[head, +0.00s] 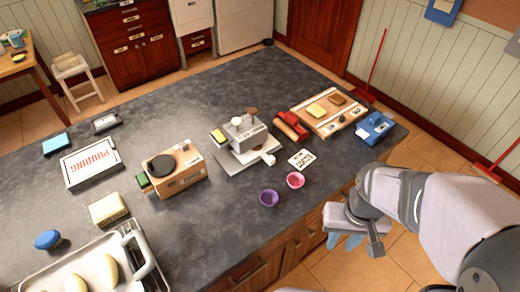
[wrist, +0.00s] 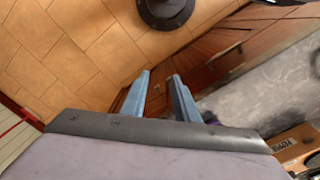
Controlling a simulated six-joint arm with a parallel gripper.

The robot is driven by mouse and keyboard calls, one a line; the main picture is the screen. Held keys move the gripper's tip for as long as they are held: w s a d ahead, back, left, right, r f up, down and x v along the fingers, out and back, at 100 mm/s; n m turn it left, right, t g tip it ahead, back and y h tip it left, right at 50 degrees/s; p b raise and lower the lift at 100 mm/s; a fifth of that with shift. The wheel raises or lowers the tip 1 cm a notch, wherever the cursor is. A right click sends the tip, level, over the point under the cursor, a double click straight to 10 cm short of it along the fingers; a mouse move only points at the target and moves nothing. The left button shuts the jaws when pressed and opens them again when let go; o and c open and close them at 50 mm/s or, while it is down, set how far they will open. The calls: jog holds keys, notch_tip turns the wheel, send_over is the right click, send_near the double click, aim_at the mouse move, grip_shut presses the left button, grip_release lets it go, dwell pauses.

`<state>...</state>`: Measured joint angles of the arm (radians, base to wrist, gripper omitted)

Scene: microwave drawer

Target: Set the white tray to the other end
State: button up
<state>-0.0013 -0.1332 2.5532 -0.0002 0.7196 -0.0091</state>
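The white tray (head: 93,262) sits on the dark countertop at the lower left of the head view, cut off by the bottom edge. It has a thick raised handle (head: 146,262) at its right end and several pale oblong pieces in it. My gripper (head: 345,243) hangs beyond the counter's front edge at the right, well apart from the tray. In the wrist view its two blue fingers (wrist: 160,82) stand apart with nothing between them. The tray is not visible in the wrist view.
The front middle countertop is clear.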

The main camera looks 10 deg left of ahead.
jog(key=shift+o, duration=0.7)
jog(key=w+a+f+n+t+b, duration=0.1)
jog(key=w+a+n+b, duration=0.1)
jog(key=w, duration=0.6)
jog(key=w+a+n+y+b, duration=0.1)
jog(key=w+a+n+b, duration=0.1)
jog(key=w+a+b, duration=0.3)
jog(key=w, duration=0.3)
jog(key=shift+w+f+t+b, duration=0.15)
jog(key=shift+f+t+b, duration=0.2)
jog(key=shift+f+t, duration=0.05)
jog(key=n+t+y+b, duration=0.1)
jog(key=n+y+b, duration=0.1)
jog(key=n+b, duration=0.35)
send_near(271, 158)
jog(key=f, duration=0.1)
jog(key=shift+m, duration=0.35)
jog(key=shift+p+x, duration=0.65)
jog(key=shift+x, duration=3.1)
jog(key=shift+a, duration=0.1)
grip_shut()
